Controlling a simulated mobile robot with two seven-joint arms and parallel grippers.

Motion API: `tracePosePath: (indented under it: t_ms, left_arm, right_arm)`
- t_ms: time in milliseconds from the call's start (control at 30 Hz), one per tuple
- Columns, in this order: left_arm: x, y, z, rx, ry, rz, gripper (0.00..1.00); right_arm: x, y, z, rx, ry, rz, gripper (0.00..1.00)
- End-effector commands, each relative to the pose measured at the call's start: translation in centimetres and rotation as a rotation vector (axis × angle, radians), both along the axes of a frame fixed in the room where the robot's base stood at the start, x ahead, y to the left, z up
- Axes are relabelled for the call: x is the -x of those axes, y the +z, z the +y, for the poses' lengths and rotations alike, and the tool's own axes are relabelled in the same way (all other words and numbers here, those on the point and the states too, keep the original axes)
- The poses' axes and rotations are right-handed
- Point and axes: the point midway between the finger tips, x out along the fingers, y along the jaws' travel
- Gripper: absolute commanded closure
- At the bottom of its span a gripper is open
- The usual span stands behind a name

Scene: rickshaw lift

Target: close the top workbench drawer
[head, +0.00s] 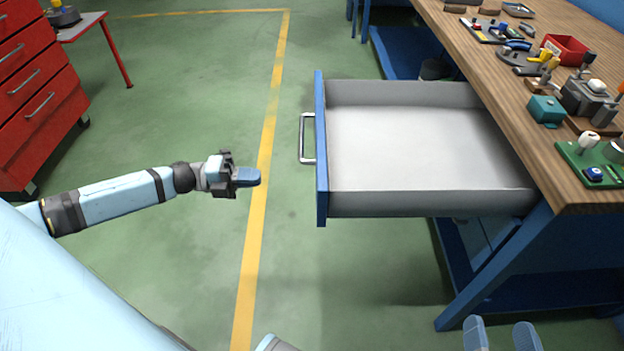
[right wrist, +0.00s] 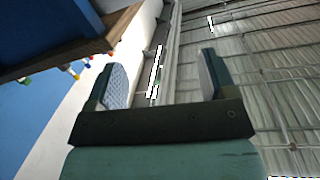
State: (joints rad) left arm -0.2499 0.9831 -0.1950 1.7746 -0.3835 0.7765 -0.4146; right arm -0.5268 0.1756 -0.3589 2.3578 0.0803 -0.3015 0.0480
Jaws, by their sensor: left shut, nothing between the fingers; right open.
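The top workbench drawer (head: 420,203) is pulled well out to the left of the workbench (head: 535,120) in the head view. It is grey and empty, with a blue front panel (head: 321,150) and a metal bar handle (head: 303,138). My left gripper (head: 250,177) is shut and empty, left of the handle and apart from it. My right gripper (head: 502,335) is open at the bottom edge of the head view, below the bench's near leg. Its two fingers also show in the right wrist view (right wrist: 160,80), with nothing between them.
Tools, a red bin (head: 565,49) and a teal box (head: 546,110) lie on the wooden bench top. A red cabinet (head: 35,90) is at far left. Green floor left of the drawer is clear.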

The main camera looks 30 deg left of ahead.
Motion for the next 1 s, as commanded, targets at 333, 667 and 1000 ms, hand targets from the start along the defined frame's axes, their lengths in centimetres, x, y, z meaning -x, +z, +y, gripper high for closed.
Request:
tracePosePath:
  t_ms: [333,667,1000]
  left_arm:
    - [-3.9,0.0,-6.3,0.004,-0.001,-0.005,1.00]
    - [-6.1,0.0,-10.0,0.003,0.001,-0.001,1.00]
    - [-6.4,0.0,-10.4,0.002,0.002,0.001,1.00]
  right_arm:
    - [0.0,2.4,1.0,-0.077,0.027,-0.121,0.23]
    - [0.2,4.3,1.4,-0.132,0.044,-0.201,0.23]
    - [0.2,4.9,1.6,-0.142,0.049,-0.218,0.23]
